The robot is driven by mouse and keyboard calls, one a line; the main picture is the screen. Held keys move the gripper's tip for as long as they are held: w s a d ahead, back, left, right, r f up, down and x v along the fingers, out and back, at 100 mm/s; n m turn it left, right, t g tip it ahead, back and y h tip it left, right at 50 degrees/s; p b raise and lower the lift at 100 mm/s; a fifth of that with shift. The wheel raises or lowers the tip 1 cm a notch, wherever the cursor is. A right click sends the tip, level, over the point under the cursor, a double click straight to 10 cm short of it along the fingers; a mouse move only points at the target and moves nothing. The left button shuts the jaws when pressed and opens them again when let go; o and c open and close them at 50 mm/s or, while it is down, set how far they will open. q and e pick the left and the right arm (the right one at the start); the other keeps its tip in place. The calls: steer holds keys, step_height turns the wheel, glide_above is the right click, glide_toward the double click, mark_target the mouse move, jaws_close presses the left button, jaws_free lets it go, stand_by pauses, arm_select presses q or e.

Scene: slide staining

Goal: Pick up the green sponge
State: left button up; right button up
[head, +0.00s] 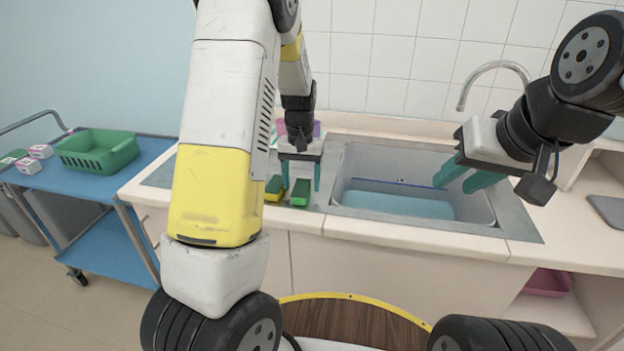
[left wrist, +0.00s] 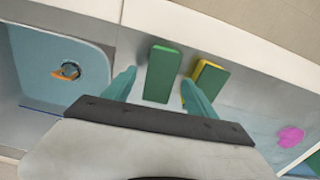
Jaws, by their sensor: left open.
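A green sponge (head: 300,193) lies on the counter left of the sink; it also shows in the left wrist view (left wrist: 162,74). Beside it lies a second sponge, green with a yellow layer (head: 274,188), partly covered by a finger in the left wrist view (left wrist: 210,76). My left gripper (head: 301,174) is open above the counter. In the left wrist view its teal fingertips (left wrist: 158,86) stand on either side of the green sponge, with a gap to it; contact does not show. My right gripper (head: 466,176) is open and empty over the right of the sink.
The sink basin (head: 410,163) with its curved faucet (head: 494,68) lies right of the sponges. A pink item (left wrist: 290,137) lies on the other side of the sponges. A blue cart (head: 140,160) with a green basket (head: 98,152) and small boxes stands at left.

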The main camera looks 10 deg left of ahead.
arm_select(q)
step_height(320, 180, down, 2)
steer(key=shift+f, duration=0.1)
steer(key=c, duration=1.4)
